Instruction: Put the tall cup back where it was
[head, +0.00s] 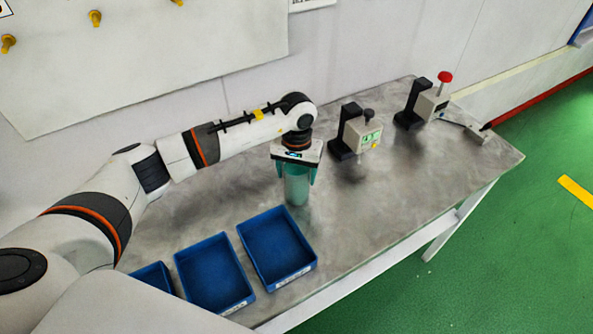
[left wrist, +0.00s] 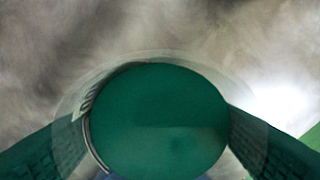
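The tall cup (head: 297,190) is a clear, upright cylinder with a greenish look, standing on or just above the grey table behind the blue trays; I cannot tell if its base touches. My left gripper (head: 296,172) points straight down over it, with one green finger on each side of its upper part. In the left wrist view the cup (left wrist: 158,122) shows from above as a round green area inside a clear rim. Both fingers meet its sides, so the gripper looks shut on it. My right gripper is not in view.
Three blue trays, including a right one (head: 276,249) and a middle one (head: 214,275), lie along the front of the table (head: 400,210).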

